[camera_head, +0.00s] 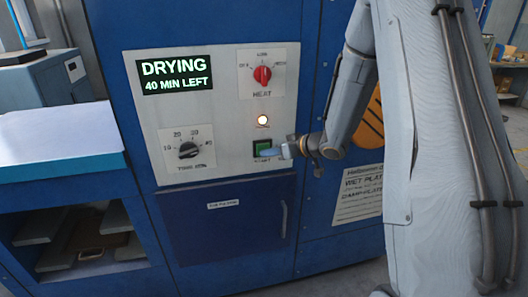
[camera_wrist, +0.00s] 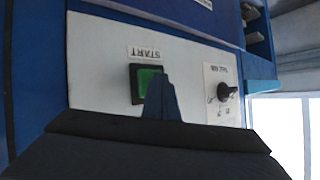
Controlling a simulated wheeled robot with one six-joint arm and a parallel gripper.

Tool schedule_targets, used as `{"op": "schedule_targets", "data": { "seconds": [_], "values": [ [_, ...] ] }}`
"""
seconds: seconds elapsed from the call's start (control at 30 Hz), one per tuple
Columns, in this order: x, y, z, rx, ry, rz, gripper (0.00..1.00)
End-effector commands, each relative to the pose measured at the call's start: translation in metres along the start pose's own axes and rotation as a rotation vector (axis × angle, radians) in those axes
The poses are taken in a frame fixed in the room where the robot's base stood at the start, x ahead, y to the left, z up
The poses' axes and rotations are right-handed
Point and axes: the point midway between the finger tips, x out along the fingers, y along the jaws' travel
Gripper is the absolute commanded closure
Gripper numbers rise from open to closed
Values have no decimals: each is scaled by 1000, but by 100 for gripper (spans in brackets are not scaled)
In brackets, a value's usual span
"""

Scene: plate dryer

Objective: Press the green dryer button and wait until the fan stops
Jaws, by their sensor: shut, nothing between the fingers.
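The green START button (camera_head: 262,146) sits in a dark square frame low on the dryer's white control panel (camera_head: 220,125). My gripper (camera_head: 268,153) is shut and empty, with its fingertips at the button's lower edge in the head view; I cannot tell whether they touch it. In the wrist view the button (camera_wrist: 147,82) is partly hidden behind the shut fingers (camera_wrist: 160,90). The dryer display (camera_head: 174,74) reads "DRYING 40 MIN LEFT". A round lamp (camera_head: 263,120) above the button glows warm white. The fan itself does not show.
A red heat knob (camera_head: 262,74) is above the lamp, and a black timer knob (camera_head: 188,150) is left of the button; it also shows in the wrist view (camera_wrist: 225,90). Below is a blue door with a handle (camera_head: 284,219). A blue-edged bench (camera_head: 62,159) stands at left.

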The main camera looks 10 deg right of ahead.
Motion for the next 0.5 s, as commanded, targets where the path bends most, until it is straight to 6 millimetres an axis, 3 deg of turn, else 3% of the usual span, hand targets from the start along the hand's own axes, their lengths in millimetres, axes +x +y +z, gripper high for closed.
{"op": "schedule_targets", "data": {
  "seconds": [0.5],
  "values": [
    [-13, -9, 9, 1, 0, 0, 100]
  ]
}}
